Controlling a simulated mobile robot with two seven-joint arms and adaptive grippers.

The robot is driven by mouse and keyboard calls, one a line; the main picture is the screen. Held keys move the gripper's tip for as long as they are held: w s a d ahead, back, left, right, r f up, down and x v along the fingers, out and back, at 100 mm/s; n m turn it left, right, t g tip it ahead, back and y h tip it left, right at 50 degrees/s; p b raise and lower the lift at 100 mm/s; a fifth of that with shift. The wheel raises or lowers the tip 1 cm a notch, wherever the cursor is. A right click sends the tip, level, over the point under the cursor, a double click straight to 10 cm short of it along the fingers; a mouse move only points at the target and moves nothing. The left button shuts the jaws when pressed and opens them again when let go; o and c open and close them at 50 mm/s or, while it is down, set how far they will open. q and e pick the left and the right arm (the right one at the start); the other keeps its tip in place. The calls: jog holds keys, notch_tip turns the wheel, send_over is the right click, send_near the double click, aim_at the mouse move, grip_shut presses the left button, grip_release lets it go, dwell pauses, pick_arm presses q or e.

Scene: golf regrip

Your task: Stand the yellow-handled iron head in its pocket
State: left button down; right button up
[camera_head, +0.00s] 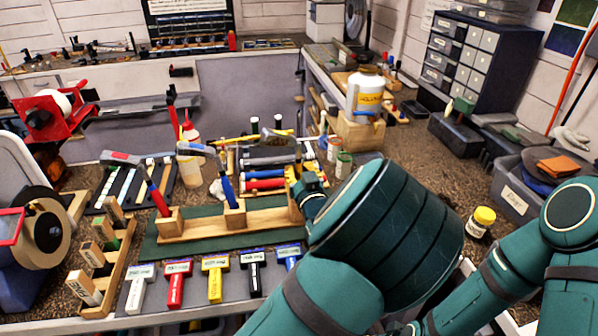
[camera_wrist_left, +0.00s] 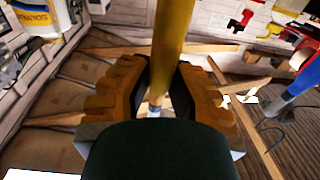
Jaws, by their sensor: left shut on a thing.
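The yellow handle (camera_wrist_left: 174,45) runs between the fingers of my left gripper (camera_wrist_left: 160,95) in the left wrist view, with a paler shaft below it. My left gripper (camera_head: 294,183) is shut on it, at the right end of the wooden block stand (camera_head: 200,224). In the head view, my gripper and arm hide most of the handle, and I cannot tell whether its lower end touches the stand. A red handle (camera_head: 157,198) and a blue handle (camera_head: 228,189) stand tilted in the stand's other blocks. The blue one also shows in the left wrist view (camera_wrist_left: 303,80).
The stand is on a green mat (camera_head: 150,246). Several coloured labelled pieces, such as a red one (camera_head: 177,283), lie in front. A grinding wheel (camera_head: 40,240) is at the left. A yellow-lidded jar (camera_head: 481,221) stands at the right, near a grey bin (camera_head: 515,195).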

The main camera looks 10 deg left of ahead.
pick_arm(q)
jog(key=shift+f+b, duration=0.55)
jog(key=shift+f, duration=0.1)
dwell(0.5)
jog(key=c, duration=0.9)
grip_release()
jog(key=shift+s, duration=0.1)
jog(key=shift+v, duration=3.95)
jog(key=shift+p+v, duration=0.6)
jog(key=shift+v, duration=3.85)
